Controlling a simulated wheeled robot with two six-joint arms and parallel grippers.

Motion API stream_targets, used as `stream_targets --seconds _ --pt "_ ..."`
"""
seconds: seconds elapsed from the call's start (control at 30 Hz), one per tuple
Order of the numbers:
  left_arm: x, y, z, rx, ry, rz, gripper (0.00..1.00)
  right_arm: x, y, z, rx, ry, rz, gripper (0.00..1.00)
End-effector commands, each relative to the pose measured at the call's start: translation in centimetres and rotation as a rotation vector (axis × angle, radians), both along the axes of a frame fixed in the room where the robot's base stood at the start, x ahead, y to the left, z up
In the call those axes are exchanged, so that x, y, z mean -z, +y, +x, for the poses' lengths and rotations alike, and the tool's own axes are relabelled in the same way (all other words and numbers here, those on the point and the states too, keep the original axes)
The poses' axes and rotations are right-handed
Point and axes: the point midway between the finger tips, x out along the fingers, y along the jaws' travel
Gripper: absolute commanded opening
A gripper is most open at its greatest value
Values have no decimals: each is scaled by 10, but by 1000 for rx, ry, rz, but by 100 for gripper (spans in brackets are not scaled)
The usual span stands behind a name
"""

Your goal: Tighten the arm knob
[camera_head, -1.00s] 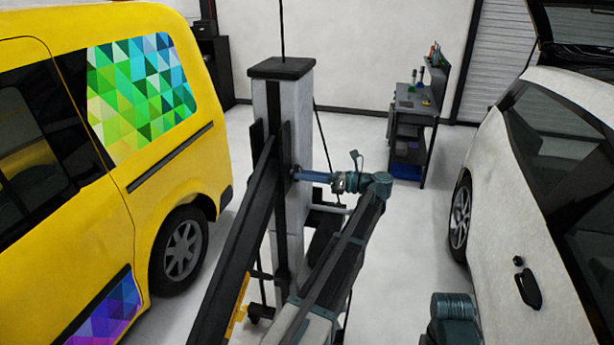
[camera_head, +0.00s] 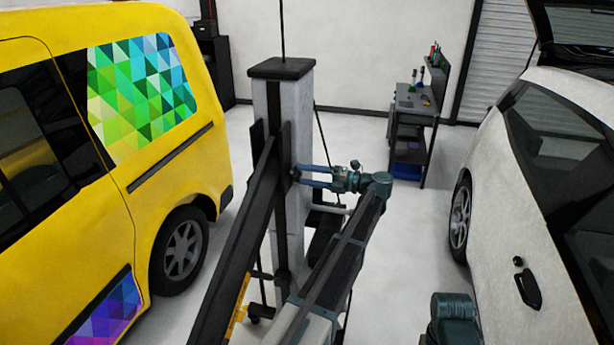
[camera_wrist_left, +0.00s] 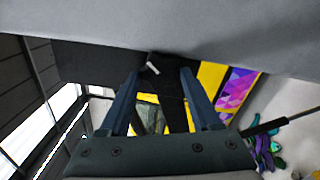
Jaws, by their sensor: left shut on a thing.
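The arm knob (camera_head: 293,174) is a small dark piece on the black carriage of the grey lift column (camera_head: 297,225), beside the long black lift arm (camera_head: 240,235). It is small and partly hidden by my fingers. My left gripper (camera_head: 297,174) reaches it from the right, its two blue fingers one above the other, shut on the knob. In the left wrist view, the fingers (camera_wrist_left: 158,72) stand apart on either side of a dark area with a small pale piece near the tips. My right gripper is not in view.
A yellow van (camera_head: 70,150) with colourful triangle wrap stands at left. A white car (camera_head: 510,200) stands at right. A tool bench (camera_head: 412,115) is behind, near the wall. Open grey floor (camera_head: 405,235) lies between the column and the white car.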

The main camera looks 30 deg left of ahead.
Motion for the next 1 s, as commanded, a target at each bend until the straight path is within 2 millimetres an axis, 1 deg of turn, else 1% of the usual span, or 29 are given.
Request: stream_targets --seconds 0.6,0.8,1.0 --pt "0 0 1 2 556 -135 9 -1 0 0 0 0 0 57" --pt "-1 0 1 2 698 -169 9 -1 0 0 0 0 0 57" --pt "-1 0 1 2 796 -193 9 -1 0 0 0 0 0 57"
